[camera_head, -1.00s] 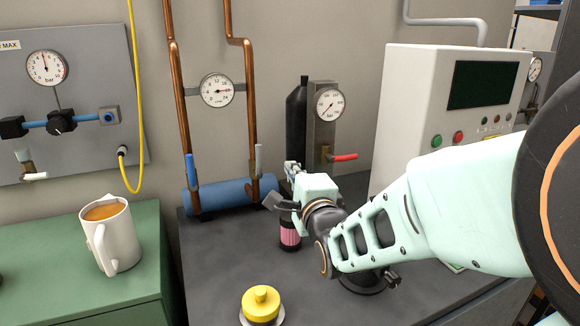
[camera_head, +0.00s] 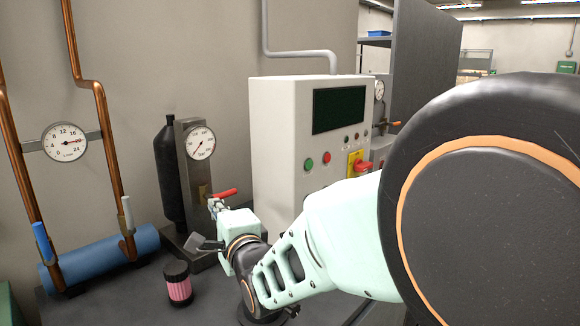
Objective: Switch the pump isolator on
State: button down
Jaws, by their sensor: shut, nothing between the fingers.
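A red rotary handle on a yellow plate (camera_head: 357,163), which looks like the pump isolator, is on the lower right of the front of a white control cabinet (camera_head: 282,135). Any label on it is too small to read, and its switch position is unclear. My gripper (camera_head: 214,204) is shut and empty, left of the cabinet and in front of the gauge block. It is well apart from the red handle. My arm passes just below the handle in the picture.
A gauge block (camera_head: 186,155) with a red lever (camera_head: 222,193) stands behind my gripper, beside a black cylinder (camera_head: 168,175). A pink-and-black jar (camera_head: 178,284) and a blue cylinder (camera_head: 95,262) are at left. Green and red buttons (camera_head: 318,160) sit left of the handle.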

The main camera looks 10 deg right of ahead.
aim_at(359, 166)
jog(key=z, duration=0.75)
